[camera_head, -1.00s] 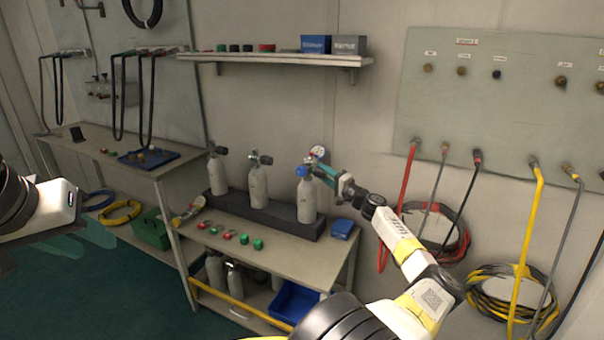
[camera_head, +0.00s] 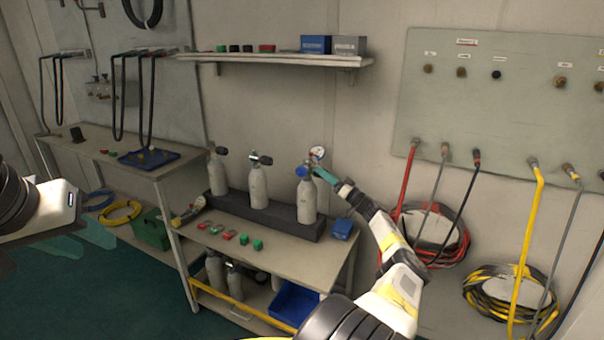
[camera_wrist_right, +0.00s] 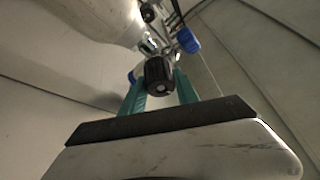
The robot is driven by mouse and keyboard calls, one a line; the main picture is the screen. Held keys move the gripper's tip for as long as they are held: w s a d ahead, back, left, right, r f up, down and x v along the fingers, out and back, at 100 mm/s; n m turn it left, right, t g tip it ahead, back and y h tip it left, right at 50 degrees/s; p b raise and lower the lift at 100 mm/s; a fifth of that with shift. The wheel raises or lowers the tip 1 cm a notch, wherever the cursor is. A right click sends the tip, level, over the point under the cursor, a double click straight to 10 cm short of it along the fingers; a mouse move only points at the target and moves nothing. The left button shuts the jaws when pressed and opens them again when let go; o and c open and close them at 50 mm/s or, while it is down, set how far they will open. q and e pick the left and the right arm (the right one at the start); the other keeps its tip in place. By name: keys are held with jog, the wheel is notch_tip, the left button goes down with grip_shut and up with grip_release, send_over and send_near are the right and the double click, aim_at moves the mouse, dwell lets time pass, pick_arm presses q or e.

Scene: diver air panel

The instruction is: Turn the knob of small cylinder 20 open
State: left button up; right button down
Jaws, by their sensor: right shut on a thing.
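Three small pale cylinders stand in a dark rack (camera_head: 232,205) on the bench; their number markings are too small to read. The right-hand cylinder (camera_head: 307,202) carries a blue part (camera_head: 302,170) and a round gauge (camera_head: 317,152) at its valve. My right gripper (camera_head: 322,170) reaches this valve from the right. In the right wrist view its teal fingers (camera_wrist_right: 160,84) are shut on a black knob (camera_wrist_right: 159,75), one on each side. The cylinder's pale body (camera_wrist_right: 95,18) shows above. My left gripper (camera_head: 82,238) hangs at the left, fingers apart and empty, far from the cylinders.
The other cylinders (camera_head: 258,188) (camera_head: 217,173) stand left in the rack. Small red and green parts (camera_head: 244,239) and a blue box (camera_head: 342,229) lie on the bench. A shelf (camera_head: 280,60) is above; coiled hoses (camera_head: 435,235) hang right.

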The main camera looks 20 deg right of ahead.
jog(key=shift+a+f+n+g+y, duration=0.1)
jog(key=shift+f+n+g+y, duration=0.15)
jog(key=shift+n+y, duration=0.5)
jog(key=c, duration=0.9)
grip_release()
jog(key=shift+r, duration=0.15)
jog(key=v, duration=0.8)
